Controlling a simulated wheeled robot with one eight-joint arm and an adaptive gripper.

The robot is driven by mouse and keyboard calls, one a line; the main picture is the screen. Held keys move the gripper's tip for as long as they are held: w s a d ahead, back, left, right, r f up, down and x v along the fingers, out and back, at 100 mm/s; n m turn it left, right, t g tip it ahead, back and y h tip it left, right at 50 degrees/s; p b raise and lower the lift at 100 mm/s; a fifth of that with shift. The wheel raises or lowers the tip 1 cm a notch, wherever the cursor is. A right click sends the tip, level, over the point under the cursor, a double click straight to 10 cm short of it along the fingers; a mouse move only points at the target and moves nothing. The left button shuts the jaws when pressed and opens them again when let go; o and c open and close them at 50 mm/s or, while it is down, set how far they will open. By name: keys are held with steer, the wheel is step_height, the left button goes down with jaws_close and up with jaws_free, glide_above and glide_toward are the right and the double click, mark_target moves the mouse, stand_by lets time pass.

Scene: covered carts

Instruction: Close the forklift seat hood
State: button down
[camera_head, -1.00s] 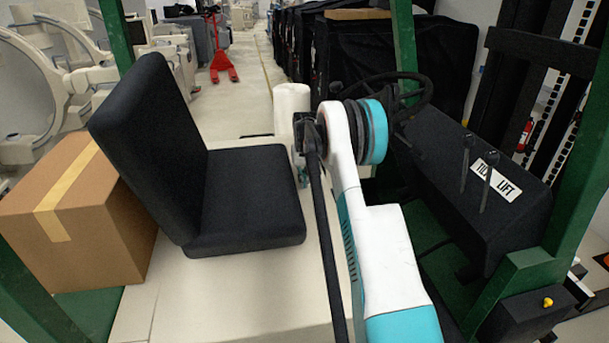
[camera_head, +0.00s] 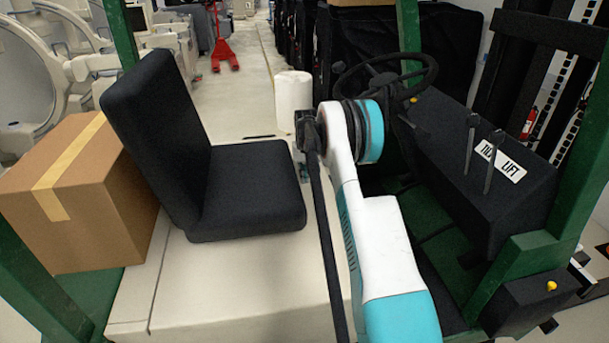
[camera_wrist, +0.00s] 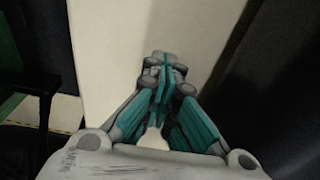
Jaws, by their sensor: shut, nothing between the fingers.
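The cream seat hood (camera_head: 250,285) carries the black seat (camera_head: 245,190), with its backrest (camera_head: 150,130) to the left. A seam shows on the cream surface left of the seat. How far the hood is raised is hard to tell. My gripper (camera_wrist: 165,75) is shut and empty, its fingertips over a cream surface (camera_wrist: 130,30) in the wrist view. That surface looks like part of the hood; contact is unclear. In the head view, my arm largely hides the gripper, right of the seat cushion.
A cardboard box (camera_head: 75,205) stands left of the backrest. The steering wheel (camera_head: 425,75) and a black console with levers (camera_head: 480,170) lie right of my arm. Green posts (camera_head: 575,150) frame the cab. A white cylinder (camera_head: 293,95) stands behind the seat.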

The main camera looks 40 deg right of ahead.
step_height(320, 180, up, 14)
steer(key=w+d+p, duration=0.1)
steer(key=w+p, duration=0.1)
steer(key=p, duration=0.1)
steer(key=shift+f, duration=0.15)
steer(key=s+a+r+n+t+b, duration=0.1)
steer(key=s+a+r+b, duration=0.1)
steer(key=s+a+r, duration=0.55)
steer(key=s+a+r+n+t+b, duration=0.1)
steer(key=s+a+r, duration=0.25)
steer(key=a, duration=0.75)
steer(key=s+a+r+n+t+b, duration=0.15)
steer(key=s+a+r, duration=0.35)
steer(key=a, duration=0.5)
steer(key=s+a+f+b, duration=0.2)
steer(key=s+a, duration=0.5)
steer(key=s, duration=0.4)
steer(key=s+a+f+n+t+b, duration=0.1)
steer(key=s+f, duration=0.4)
steer(key=s, duration=0.2)
steer(key=s+a+f+t+b, duration=0.1)
steer(key=s+a+f+b, duration=0.1)
steer(key=s+f, duration=0.4)
steer(key=s, duration=0.2)
steer(key=shift+s+n+y+b, duration=0.3)
steer(key=shift+n, duration=0.05)
